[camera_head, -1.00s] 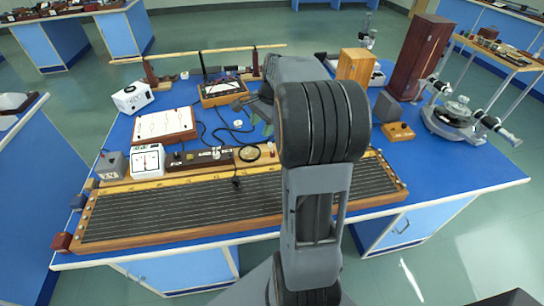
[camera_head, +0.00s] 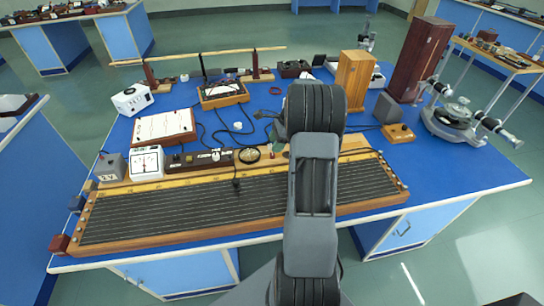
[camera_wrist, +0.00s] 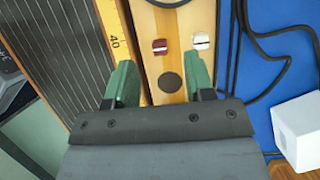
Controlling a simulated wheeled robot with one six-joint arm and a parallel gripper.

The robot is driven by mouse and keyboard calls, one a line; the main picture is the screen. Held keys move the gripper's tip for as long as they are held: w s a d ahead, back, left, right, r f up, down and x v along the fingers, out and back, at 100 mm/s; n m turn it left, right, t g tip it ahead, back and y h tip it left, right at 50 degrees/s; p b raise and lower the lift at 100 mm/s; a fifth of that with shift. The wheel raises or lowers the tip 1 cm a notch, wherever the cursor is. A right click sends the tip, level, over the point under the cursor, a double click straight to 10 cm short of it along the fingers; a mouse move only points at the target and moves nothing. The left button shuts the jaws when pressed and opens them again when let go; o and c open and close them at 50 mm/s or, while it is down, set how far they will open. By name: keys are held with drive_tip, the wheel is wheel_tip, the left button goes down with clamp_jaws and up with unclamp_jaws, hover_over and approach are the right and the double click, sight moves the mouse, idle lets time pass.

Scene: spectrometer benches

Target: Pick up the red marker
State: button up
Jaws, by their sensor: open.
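In the wrist view my gripper (camera_wrist: 159,64) is open, with green fingers pointing over a pale wooden strip. A small dark red piece with a white band (camera_wrist: 160,46), which may be the red marker, lies on this strip just beyond the gap between the fingertips. A similar white piece (camera_wrist: 201,41) sits to its right, near the tip of the right finger. Nothing is seen between the fingers but wood and a dark round disc (camera_wrist: 171,83).
A long wired board (camera_head: 160,214) lies along the front of the blue bench. In the wrist view its yellow scale (camera_wrist: 113,30) is left of the fingers; black cables (camera_wrist: 236,50) and a white block (camera_wrist: 298,132) are to the right. A wooden box (camera_head: 355,78) stands behind.

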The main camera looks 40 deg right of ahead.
sight(271, 154)
drive_tip(key=shift+p+x, duration=0.35)
drive_tip(key=shift+x, duration=2.35)
drive_tip(key=shift+s, duration=0.1)
drive_tip(key=shift+c, duration=0.4)
clamp_jaws()
